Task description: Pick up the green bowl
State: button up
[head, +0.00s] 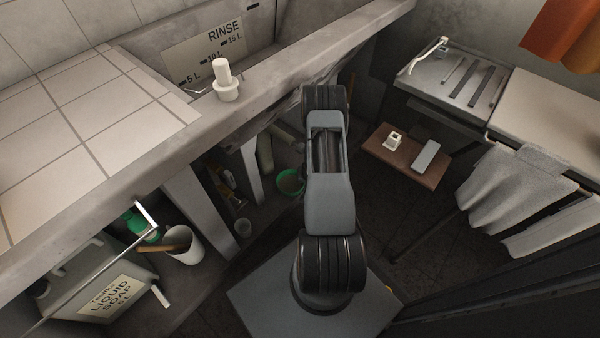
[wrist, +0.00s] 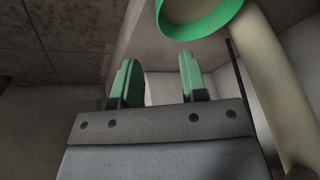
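The green bowl (head: 291,182) sits on the dark floor area under the concrete tub in the head view, just left of my arm. My arm hides part of its right side. In the wrist view a round green rim with a pale inside (wrist: 222,20) is cut by the top edge; it looks like the bowl. My gripper (wrist: 159,76) is open, with two green-padded fingers apart and nothing between them. The rim lies beyond the fingertips and slightly to the right, apart from them. My gripper is hidden in the head view.
A pale pipe (wrist: 272,85) runs close on the right in the wrist view. A concrete leg (head: 198,205) stands left of the bowl. A low brown stool (head: 405,168) holds two small items at right.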

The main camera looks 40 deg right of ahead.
aim_at(302, 184)
jog(key=shift+w, duration=0.1)
jog(key=shift+f, duration=0.1)
jog(key=b+x, duration=0.6)
jog(key=x, duration=0.7)
jog(key=shift+w+d+f+b, duration=0.15)
jog(key=shift+f+b, duration=0.1)
jog(key=shift+b, duration=0.15)
jog(key=shift+c, duration=0.3)
grip_shut()
